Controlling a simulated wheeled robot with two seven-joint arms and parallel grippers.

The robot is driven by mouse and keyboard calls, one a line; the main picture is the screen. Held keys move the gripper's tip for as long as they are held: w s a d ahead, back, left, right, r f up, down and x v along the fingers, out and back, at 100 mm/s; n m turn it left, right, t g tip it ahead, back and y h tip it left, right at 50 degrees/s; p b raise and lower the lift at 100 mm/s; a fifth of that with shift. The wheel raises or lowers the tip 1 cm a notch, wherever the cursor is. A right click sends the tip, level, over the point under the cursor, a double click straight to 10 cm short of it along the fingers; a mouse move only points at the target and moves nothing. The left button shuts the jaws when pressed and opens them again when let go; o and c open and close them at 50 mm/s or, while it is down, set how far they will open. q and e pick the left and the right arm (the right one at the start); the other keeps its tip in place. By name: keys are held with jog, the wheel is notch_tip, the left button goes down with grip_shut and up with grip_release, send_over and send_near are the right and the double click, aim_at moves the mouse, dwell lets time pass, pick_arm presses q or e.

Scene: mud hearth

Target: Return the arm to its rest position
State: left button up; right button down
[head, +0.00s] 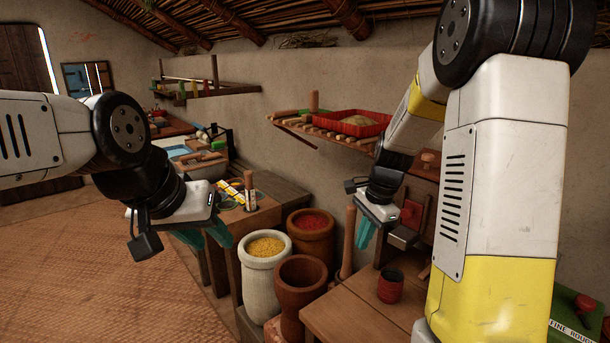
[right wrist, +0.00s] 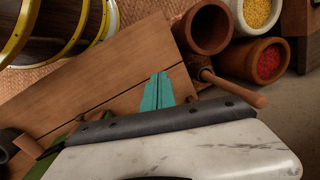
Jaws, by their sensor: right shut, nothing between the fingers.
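My left gripper (head: 203,238) hangs in the air at the left of the head view. Its teal fingers point down and stand apart, with nothing seen between them. My right gripper (head: 363,232) is raised near the wooden bench at the right. Its teal fingers also show in the right wrist view (right wrist: 157,92), pressed together and empty above the brown boards. My right arm's white and yellow links cover much of the right side of the head view.
A wooden bench (head: 335,312) bears a dark red cup (head: 390,286). A wall shelf (head: 310,137) holds a red tray (head: 342,128). Open floor (head: 90,280) lies at left.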

jog(key=s+a+r+n+t, duration=0.1)
jog(key=s+r+n+t, duration=0.1)
jog(key=s+r+n, duration=0.4)
jog(key=s+a+r+n+t, duration=0.1)
jog(key=s+r+n+t, duration=0.1)
jog(key=s+r+n, duration=0.5)
jog(key=s+r, duration=0.2)
jog(key=s, duration=0.4)
jog(key=shift+s+a+n+t, duration=0.2)
jog(key=shift+s+n+t, duration=0.1)
jog(key=shift+t, duration=0.1)
jog(key=shift+d, duration=0.1)
